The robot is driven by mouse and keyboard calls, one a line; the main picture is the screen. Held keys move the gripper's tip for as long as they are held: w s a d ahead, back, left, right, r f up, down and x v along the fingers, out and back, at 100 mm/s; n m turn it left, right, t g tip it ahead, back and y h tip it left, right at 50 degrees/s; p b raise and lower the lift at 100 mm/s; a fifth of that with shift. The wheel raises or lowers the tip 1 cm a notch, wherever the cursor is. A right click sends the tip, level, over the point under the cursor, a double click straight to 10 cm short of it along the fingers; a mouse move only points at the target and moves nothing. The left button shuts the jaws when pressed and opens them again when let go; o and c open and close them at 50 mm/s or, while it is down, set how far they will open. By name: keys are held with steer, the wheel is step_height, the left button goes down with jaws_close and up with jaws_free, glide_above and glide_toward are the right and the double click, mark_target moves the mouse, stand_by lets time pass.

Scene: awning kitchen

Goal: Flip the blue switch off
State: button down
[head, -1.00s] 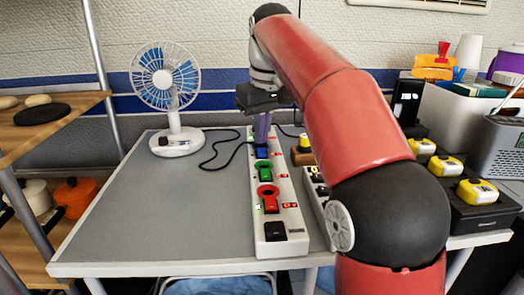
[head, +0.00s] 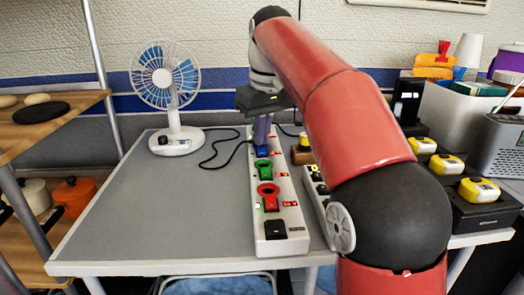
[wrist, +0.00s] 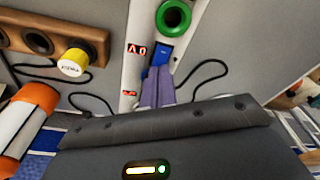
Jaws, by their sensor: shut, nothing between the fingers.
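The blue switch (head: 263,153) sits on the long white power strip (head: 279,222), at the far end of its row, beyond the green switch (head: 263,171). In the wrist view the blue switch (wrist: 162,54) shows just past my fingertips, partly covered by them. My gripper (head: 262,143) points down over the strip, with its purple fingers together and nothing between them. The fingertips (wrist: 158,70) are at or very near the blue switch; I cannot tell if they touch it. A lit red marking (wrist: 137,49) is beside the switch.
A red switch (head: 268,194) and a black switch (head: 275,230) are nearer on the strip. A white fan (head: 172,95) stands to the left, with a black cable (head: 222,152) between. A second strip and yellow-topped items (head: 478,190) are to the right. The grey tabletop (head: 150,215) at left is clear.

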mark_target(262, 148)
steer(key=shift+f+b, duration=0.3)
steer(key=shift+f, duration=0.25)
steer(key=shift+r, duration=0.15)
step_height(262, 148, up, 4)
steer(key=p, duration=0.4)
steer(key=shift+r, duration=1.4)
